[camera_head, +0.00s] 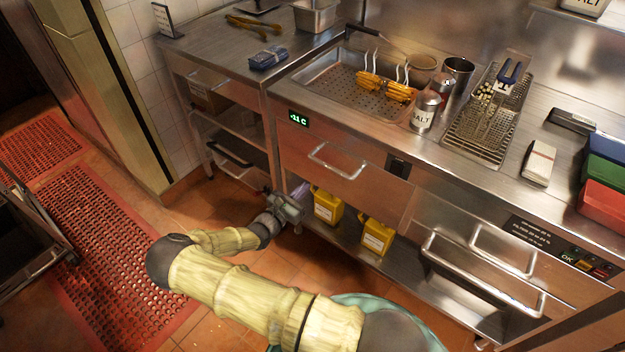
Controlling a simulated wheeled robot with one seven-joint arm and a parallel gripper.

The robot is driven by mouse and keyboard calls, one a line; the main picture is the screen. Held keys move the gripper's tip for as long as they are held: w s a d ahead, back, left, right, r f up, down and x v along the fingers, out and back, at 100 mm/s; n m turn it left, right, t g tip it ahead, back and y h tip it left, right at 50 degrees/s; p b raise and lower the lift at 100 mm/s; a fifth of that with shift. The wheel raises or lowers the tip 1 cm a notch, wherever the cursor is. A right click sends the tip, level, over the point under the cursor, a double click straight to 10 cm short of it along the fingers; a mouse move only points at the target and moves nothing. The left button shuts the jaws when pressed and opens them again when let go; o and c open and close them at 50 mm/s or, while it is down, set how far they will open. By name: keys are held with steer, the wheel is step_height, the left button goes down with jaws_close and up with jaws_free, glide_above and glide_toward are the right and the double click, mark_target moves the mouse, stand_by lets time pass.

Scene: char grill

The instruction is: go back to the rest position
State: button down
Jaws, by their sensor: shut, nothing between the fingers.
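My arm reaches forward and low from the bottom of the view, bent at the elbow over the tiled floor. My gripper (290,207) is at its far end, small and dark, in front of the lower part of the steel counter (345,140). It is shut and holds nothing. It is near the open lower shelf (345,245), left of two yellow containers (327,204). I cannot tell whether it touches the shelf or the counter leg.
Drawer handles (337,161) stick out above and right of my gripper. A side table (215,70) with shelves stands behind left. The counter top holds a perforated fryer pan (345,85), salt shaker (424,111) and wire basket (482,130). A cart (30,240) stands left; red mats cover the floor.

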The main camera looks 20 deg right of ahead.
steer(key=v, duration=0.2)
steer(key=shift+s+a, duration=0.1)
steer(key=shift+a, duration=0.3)
